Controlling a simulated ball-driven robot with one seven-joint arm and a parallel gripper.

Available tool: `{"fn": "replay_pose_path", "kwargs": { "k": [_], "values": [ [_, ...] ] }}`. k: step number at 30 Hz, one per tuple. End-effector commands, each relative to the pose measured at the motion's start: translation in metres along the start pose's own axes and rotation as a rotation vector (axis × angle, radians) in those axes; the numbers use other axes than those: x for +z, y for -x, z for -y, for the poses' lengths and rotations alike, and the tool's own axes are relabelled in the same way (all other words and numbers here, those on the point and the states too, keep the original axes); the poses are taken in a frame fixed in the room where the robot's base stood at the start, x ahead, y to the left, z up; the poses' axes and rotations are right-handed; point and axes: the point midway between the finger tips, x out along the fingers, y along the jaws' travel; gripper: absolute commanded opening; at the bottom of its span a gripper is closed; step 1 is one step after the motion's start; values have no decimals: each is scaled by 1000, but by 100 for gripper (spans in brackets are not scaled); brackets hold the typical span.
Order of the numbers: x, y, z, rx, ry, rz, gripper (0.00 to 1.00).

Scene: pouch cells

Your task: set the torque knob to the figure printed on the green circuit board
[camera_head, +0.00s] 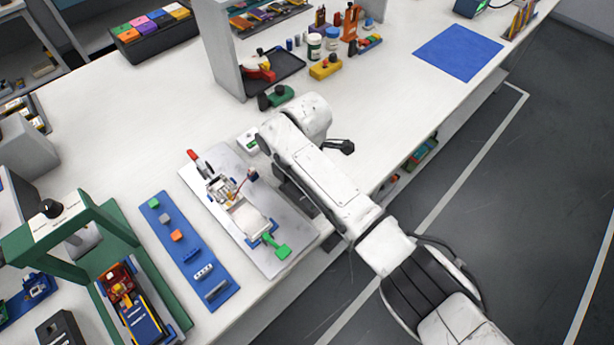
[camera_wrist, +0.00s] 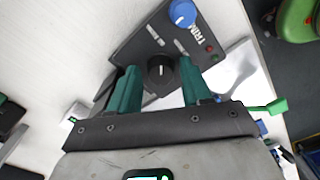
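In the wrist view a dark control panel (camera_wrist: 140,48) carries a black knob (camera_wrist: 160,72) with a small pale mark on its face. A blue knob (camera_wrist: 182,13) sits farther up the panel, near the printed word TRIM. My gripper (camera_wrist: 159,67) is open, its two green fingers on either side of the black knob with gaps visible. I cannot tell which knob is the torque knob, as no such label is readable. In the head view my arm hides the gripper and most of the panel (camera_head: 291,189). I cannot pick out the green circuit board or its figure.
A grey fixture plate (camera_head: 222,217) with a green lever (camera_head: 282,252) lies beside my arm. A blue strip (camera_head: 178,240) with small parts is left of it. A blue mat (camera_head: 459,52) lies at the back right. The bench's front edge runs under my arm.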

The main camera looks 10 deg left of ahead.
Motion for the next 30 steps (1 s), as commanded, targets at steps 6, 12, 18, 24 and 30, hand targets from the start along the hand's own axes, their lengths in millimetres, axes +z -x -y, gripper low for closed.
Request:
{"fn": "replay_pose_path", "kwargs": {
  "k": [6, 12, 18, 24, 30],
  "values": [
    [0, -1, 1, -3, -1, 1, 57],
    [0, 4, 0, -2, -1, 0, 57],
    [0, 34, 0, 2, 0, -1, 57],
    [0, 73, 0, 1, 0, -1, 57],
    [0, 99, 0, -1, 0, 0, 57]
  ]
}}
